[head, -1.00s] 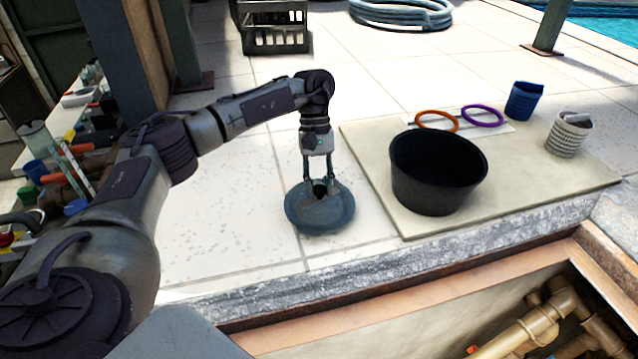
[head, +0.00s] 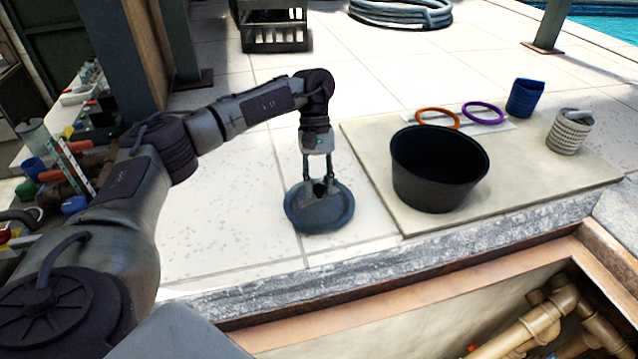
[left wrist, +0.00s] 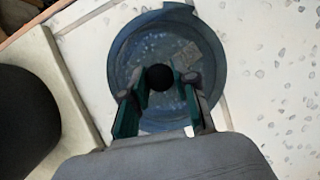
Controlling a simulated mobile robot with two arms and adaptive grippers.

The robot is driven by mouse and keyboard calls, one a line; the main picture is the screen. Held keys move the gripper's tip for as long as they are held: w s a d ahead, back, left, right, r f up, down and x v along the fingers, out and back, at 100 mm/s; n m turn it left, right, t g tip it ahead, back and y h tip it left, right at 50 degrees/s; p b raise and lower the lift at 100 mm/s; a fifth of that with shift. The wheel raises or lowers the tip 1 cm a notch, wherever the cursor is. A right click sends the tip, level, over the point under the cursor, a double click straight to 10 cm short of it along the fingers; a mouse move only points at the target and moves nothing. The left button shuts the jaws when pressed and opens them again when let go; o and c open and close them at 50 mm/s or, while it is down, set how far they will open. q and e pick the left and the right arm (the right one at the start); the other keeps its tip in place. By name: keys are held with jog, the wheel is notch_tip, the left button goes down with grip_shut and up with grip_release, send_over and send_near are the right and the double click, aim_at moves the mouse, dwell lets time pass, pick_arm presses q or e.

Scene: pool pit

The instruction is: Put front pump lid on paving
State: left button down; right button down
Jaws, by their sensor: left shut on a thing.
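The pump lid (head: 335,215) is a round blue-grey disc with a dark knob at its centre. It is over the pale paving (head: 225,225), left of the beige mat; I cannot tell whether it touches the paving. My left gripper (head: 320,187) comes down from above and is shut on the lid's knob. In the left wrist view the lid (left wrist: 215,55) lies under the fingers (left wrist: 162,92), with the dark knob between them. My right gripper is not in view.
A black bucket (head: 437,180) stands on the beige mat (head: 530,185) to the right. The open pit with pipes (head: 530,325) is in front.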

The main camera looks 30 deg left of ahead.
pick_arm(q)
jog(key=shift+f, duration=0.1)
jog(key=c, duration=0.8)
grip_release()
jog(key=v, duration=1.2)
